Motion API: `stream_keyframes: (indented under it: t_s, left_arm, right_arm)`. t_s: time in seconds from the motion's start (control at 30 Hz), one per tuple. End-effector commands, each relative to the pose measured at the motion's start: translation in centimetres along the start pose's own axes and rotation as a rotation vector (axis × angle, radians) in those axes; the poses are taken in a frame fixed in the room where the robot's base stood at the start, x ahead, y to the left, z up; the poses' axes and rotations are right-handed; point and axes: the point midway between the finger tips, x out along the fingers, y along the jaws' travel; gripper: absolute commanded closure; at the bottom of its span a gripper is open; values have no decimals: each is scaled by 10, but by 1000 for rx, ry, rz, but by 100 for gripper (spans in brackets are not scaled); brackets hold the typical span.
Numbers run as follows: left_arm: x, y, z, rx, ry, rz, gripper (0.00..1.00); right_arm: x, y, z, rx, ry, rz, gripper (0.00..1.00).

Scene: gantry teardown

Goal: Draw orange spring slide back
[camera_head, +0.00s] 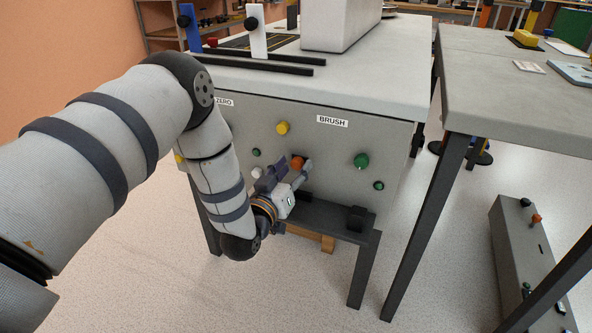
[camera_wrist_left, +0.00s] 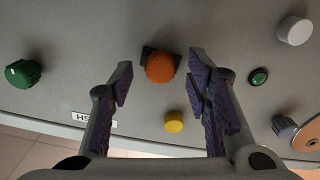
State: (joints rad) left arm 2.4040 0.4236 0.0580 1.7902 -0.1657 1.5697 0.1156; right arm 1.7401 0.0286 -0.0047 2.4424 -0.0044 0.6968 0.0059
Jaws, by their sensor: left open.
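The orange spring slide (camera_head: 297,162) is a round orange knob on the grey front panel (camera_head: 330,140) of the bench, below the BRUSH label. In the left wrist view the orange knob (camera_wrist_left: 160,67) sits on a dark square base, between and just beyond my fingertips. My left gripper (camera_head: 288,170) is at the panel close to the knob, and partly hides it in the head view. In the left wrist view the left gripper (camera_wrist_left: 160,75) is open, with one purple-padded finger on each side of the knob and gaps between. My right gripper is not in view.
A yellow knob (camera_head: 283,128), a green knob (camera_head: 361,161) and a white knob (camera_head: 257,173) surround it on the panel. A dark ledge (camera_head: 330,215) juts out below. Another grey table (camera_head: 500,85) stands to the right, with a gap between.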

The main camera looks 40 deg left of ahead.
Motion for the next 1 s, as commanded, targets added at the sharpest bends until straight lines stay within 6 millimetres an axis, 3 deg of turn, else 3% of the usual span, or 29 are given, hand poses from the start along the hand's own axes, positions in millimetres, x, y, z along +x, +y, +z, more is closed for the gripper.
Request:
stream_keyframes:
  t_s: [0.13, 0.37, 0.6, 0.8, 1.0]
  left_arm:
    - [12, 0, 1, 0, -2, 0, 56]
    - [14, 0, 0, 0, -2, 0, 56]
    - [14, 0, 1, 0, -3, 0, 100]
    - [14, 5, 1, 0, -3, 2, 100]
    - [14, 42, 10, -1, -3, 4, 100]
  right_arm:
    - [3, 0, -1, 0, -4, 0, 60]
    - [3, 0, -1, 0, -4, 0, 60]
    - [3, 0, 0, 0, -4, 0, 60]
    - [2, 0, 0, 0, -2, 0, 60]
    - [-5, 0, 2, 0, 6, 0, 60]
